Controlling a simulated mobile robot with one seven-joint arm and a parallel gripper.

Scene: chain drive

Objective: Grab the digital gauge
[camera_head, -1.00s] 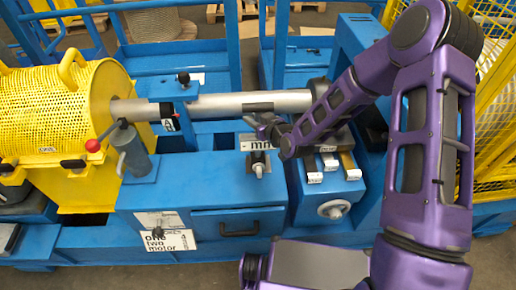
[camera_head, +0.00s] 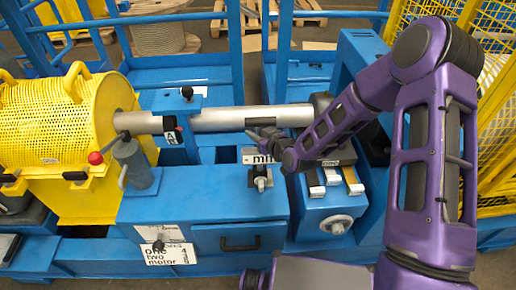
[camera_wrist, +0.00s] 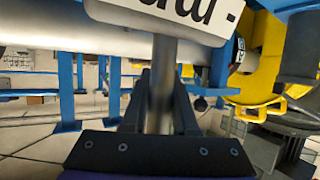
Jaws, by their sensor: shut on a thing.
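The digital gauge has a white plate marked "mm" (camera_head: 260,157) and stands on the blue machine in front of the long grey shaft. In the wrist view its plate (camera_wrist: 178,14) appears upside down at the top, cut off by the frame edge. A grey metal post (camera_wrist: 162,75) runs down from the plate between my fingers. My gripper (camera_wrist: 160,104) is shut on this post, one dark finger on each side. In the head view my wrist reaches in from the right, and the fingers are hard to make out beside the plate.
The grey shaft (camera_head: 215,120) runs just behind the gauge. A yellow mesh drum guard (camera_head: 60,125) and a post with a red-knobbed lever (camera_head: 95,158) are at the left. Blue rails stand behind.

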